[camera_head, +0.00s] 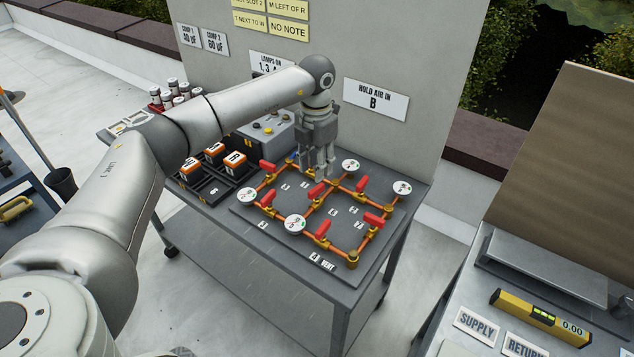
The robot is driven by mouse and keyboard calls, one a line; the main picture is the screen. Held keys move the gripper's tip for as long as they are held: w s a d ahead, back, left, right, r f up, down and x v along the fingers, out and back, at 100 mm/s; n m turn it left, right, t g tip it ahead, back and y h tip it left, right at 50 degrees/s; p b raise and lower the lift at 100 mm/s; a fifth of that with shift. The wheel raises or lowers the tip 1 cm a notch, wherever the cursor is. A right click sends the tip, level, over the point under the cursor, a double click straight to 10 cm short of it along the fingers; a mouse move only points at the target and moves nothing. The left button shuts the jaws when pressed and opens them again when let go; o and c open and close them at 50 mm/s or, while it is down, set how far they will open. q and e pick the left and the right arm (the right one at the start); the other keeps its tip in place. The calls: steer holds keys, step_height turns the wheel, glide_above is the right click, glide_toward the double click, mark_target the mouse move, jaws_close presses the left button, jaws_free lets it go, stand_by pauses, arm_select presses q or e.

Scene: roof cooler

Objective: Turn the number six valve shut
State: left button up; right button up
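A pipe board (296,251) on the grey cart carries orange pipes, several red valve handles and round white gauges. Red handles show at the back left (268,166), front left (267,199), front middle (323,228), right (374,220) and back right (362,183). The small number tags are too small to read surely, so I cannot tell which valve is number six. My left gripper (318,170) points down over the back middle of the pipes and hides what is under it. I cannot tell its finger opening or any contact. My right gripper is out of view.
Left of the pipes are a dark tray (205,188) with orange-topped blocks and a grey control box (268,131). A wall sign (376,100) reads "HOLD AIR IN B". A yellow level (540,317) lies on the right bench. A gauge (351,165) stands close right of the gripper.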

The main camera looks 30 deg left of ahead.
mark_target(316, 187)
arm_select(q)
step_height(316, 187, down, 7)
steer(key=shift+f+p, duration=0.15)
steer(key=shift+p, duration=0.6)
jaws_close()
